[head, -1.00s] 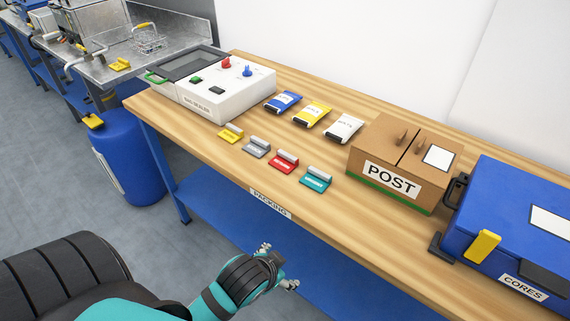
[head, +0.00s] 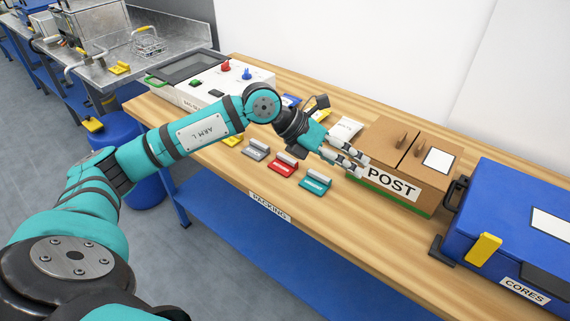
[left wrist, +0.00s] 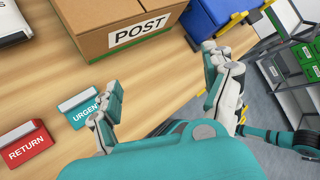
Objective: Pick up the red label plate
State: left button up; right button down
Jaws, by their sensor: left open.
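The red label plate (head: 283,168) lies on the wooden packing table, between a grey plate and a teal plate. In the left wrist view the red plate (left wrist: 26,148) reads RETURN and sits at the lower left, partly cut off by the frame. My left gripper (head: 357,163) reaches over the table from the left. It is open and empty, in front of the POST box and to the right of the red plate, apart from it. In the left wrist view the fingers of my left gripper (left wrist: 163,72) are spread, with bare table between them. My right gripper is not in view.
The teal URGENT plate (head: 316,180) lies between the red plate and my fingers. A grey plate (head: 256,149) and a partly covered yellow plate stand left. The POST box (head: 400,188) and a blue CORES case (head: 520,220) are right. The front table strip is clear.

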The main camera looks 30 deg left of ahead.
pick_arm(q)
jog(key=w+a+y, duration=0.1)
jog(key=a+y, duration=0.3)
jog(key=a, duration=0.5)
jog(key=n+y, duration=0.2)
jog(key=y, duration=0.2)
send_near(287, 158)
jog(key=shift+g, duration=0.4)
jog(key=p+x, duration=0.2)
jog(key=x, duration=0.2)
jog(key=shift+f+p, duration=0.15)
jog(key=shift+p, duration=0.25)
jog(key=p+x, duration=0.1)
jog(key=x, duration=0.4)
jog(key=shift+w+a+p, duration=0.1)
jog(key=shift+w+p, duration=0.3)
jog(key=shift+w, duration=0.05)
jog(key=shift+s, duration=0.1)
jog(key=shift+c, duration=0.8)
jog(key=c, duration=0.5)
